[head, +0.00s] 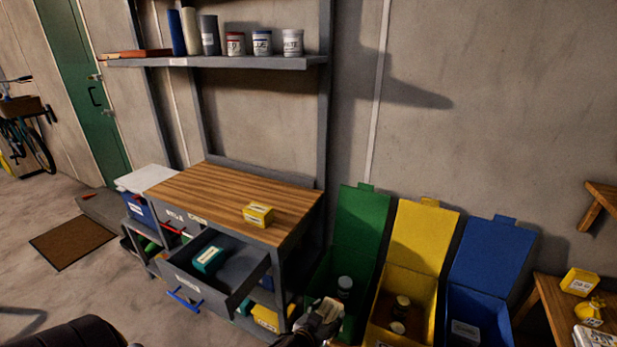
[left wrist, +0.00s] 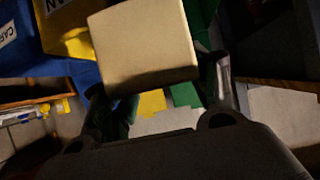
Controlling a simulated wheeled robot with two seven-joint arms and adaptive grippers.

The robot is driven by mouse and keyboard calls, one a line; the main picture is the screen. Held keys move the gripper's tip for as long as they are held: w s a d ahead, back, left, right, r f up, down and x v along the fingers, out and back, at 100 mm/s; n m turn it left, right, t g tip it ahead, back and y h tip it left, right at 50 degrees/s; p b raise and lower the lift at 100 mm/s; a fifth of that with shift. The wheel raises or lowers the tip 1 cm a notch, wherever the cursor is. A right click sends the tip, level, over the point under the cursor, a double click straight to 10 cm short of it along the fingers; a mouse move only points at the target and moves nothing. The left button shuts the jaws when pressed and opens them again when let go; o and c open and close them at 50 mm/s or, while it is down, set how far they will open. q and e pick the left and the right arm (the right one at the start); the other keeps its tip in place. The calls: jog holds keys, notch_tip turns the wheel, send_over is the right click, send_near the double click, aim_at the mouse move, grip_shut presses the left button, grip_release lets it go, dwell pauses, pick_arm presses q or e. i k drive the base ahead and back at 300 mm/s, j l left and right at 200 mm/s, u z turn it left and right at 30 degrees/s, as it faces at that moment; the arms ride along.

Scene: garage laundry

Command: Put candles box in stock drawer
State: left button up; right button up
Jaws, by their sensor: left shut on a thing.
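My left gripper (head: 312,325) is at the bottom centre of the head view, in front of the green bin. It is shut on a pale beige box (left wrist: 145,45), seen between the fingers in the left wrist view; no label shows on it, so I cannot tell whether it is the candles box. The box is small and partly hidden in the head view (head: 329,309). A grey drawer with a blue handle (head: 186,299) stands open under the workbench, left of the gripper; its label is too small to read. A teal box (head: 208,259) lies inside it. My right gripper is out of view.
A yellow box (head: 258,215) sits on the wooden workbench top (head: 215,190). Open-lidded green (head: 361,225), yellow (head: 425,236) and blue (head: 492,255) bins stand to the right. A wooden table (head: 548,300) with yellow items is at far right. The drawer has free room beside the teal box.

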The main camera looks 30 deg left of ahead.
aim_at(229, 275)
jog(key=i+l+u, duration=0.15)
jog(key=l+u, duration=0.3)
jog(key=l, duration=0.2)
jog(key=l+u, duration=0.45)
jog(key=l, duration=0.25)
jog(key=i, duration=0.05)
